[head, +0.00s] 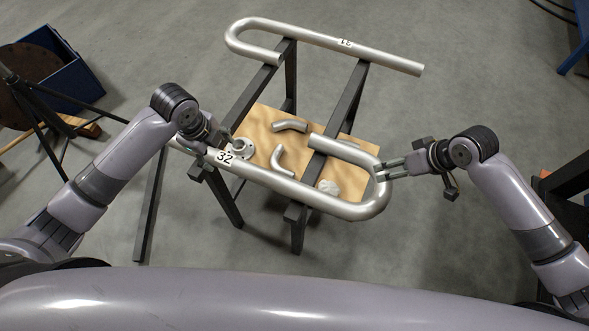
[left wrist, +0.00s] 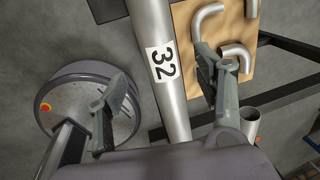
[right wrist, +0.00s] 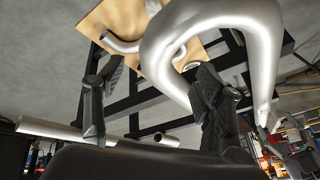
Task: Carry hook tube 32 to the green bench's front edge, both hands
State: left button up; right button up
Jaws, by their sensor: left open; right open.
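Hook tube 32 (head: 300,190) is a silver tube with a white "32" label at its left part and a U-bend at its right. It lies across the front of a dark rack (head: 347,102). My left gripper (head: 216,143) is open at the labelled part. In the left wrist view its fingers (left wrist: 163,76) stand on either side of the straight tube (left wrist: 155,28). My right gripper (head: 386,170) is open at the outside of the U-bend. In the right wrist view the bend (right wrist: 175,38) is close to its fingers (right wrist: 157,72); contact is unclear. I see no green bench.
A wooden board (head: 262,126) below holds short bent pipes (head: 282,162) and a flanged piece (head: 242,149). A blue bin (head: 70,84) stands at left. Grey floor is open behind the rack.

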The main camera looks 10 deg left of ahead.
aim_at(222, 157)
pick_arm(q)
jog(key=f, duration=0.3)
jog(key=w+f, duration=0.1)
jog(key=f, duration=0.2)
jog(key=shift+w+d+f, duration=0.1)
jog(key=shift+d+f, duration=0.05)
jog(key=shift+d, duration=0.05)
pick_arm(e)
jog(key=x, duration=0.6)
jog(key=shift+w+f, duration=0.1)
jog(key=shift+f, duration=0.1)
pick_arm(q)
jog(key=shift+c, duration=0.2)
pick_arm(e)
jog(key=shift+c, duration=0.4)
pick_arm(q)
grip_shut()
pick_arm(e)
grip_shut()
pick_arm(q)
jog(key=shift+w+r, duration=0.1)
jog(key=shift+r, duration=0.15)
pick_arm(e)
jog(key=shift+w+r, duration=0.15)
jog(key=shift+r, duration=0.1)
